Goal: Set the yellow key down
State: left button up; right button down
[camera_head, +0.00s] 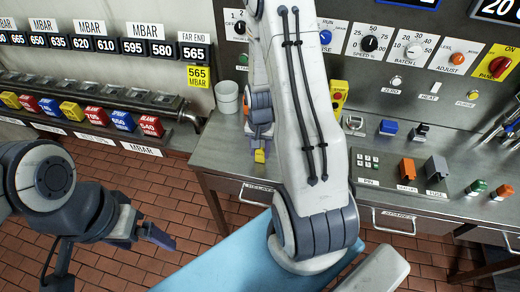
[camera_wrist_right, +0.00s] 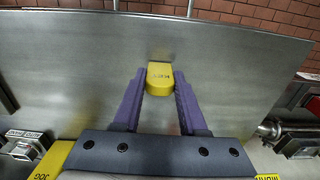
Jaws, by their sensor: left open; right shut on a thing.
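The yellow key (camera_wrist_right: 160,76) is a small block with dark lettering on it. It sits between the purple fingertips of my right gripper (camera_wrist_right: 159,88), which is shut on it. In the head view the key (camera_head: 260,156) shows just below my right gripper (camera_head: 261,143), at the bench's left part. The grey metal bench top (camera_wrist_right: 70,60) fills the view behind the key. I cannot tell whether the key touches it. My left gripper (camera_head: 153,238) is open and empty, low at the left over the tiled floor, away from the key.
A row of coloured blocks (camera_head: 90,115) sits on a rack along the left wall. A white cup (camera_head: 227,97) stands at the bench's left back. My right arm hides the bench's middle.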

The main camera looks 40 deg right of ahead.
jog(key=shift+f, duration=0.2)
jog(key=shift+c, duration=2.3)
grip_release()
jog(key=shift+r, duration=0.1)
jog(key=shift+r, duration=0.6)
notch_tip(320, 180, up, 11)
jog(key=b, duration=0.1)
jog(key=shift+b, duration=0.3)
